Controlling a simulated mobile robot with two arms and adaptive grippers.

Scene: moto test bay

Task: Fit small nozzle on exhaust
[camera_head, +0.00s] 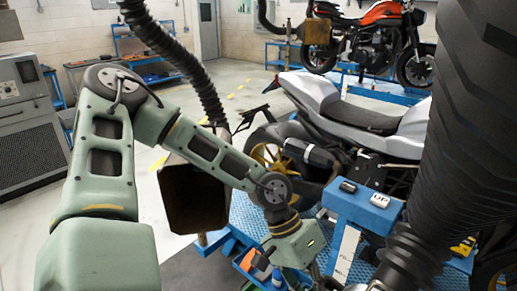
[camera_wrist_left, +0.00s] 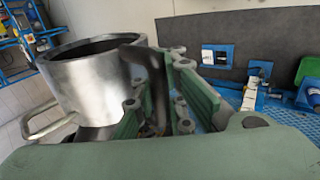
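In the left wrist view a metal cylinder with side handles, which looks like the small nozzle (camera_wrist_left: 85,85), stands close with its round mouth up. The green fingers of my left gripper (camera_wrist_left: 157,100) are close together around its dark handle, with little gap showing. In the head view my left gripper (camera_head: 305,262) is low at centre, its fingertips and the nozzle mostly hidden. The exhaust (camera_head: 312,152) shows as a dark silencer on the side of the grey-white motorcycle (camera_head: 355,115), beyond my left arm. My right gripper is not in view.
A large boxy nozzle (camera_head: 190,200) hangs from a black hose (camera_head: 180,50), partly behind my left arm. A thick ribbed hose (camera_head: 470,130) fills the right side. A blue stand (camera_head: 365,208) holds small items. An orange motorcycle (camera_head: 385,12) stands behind.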

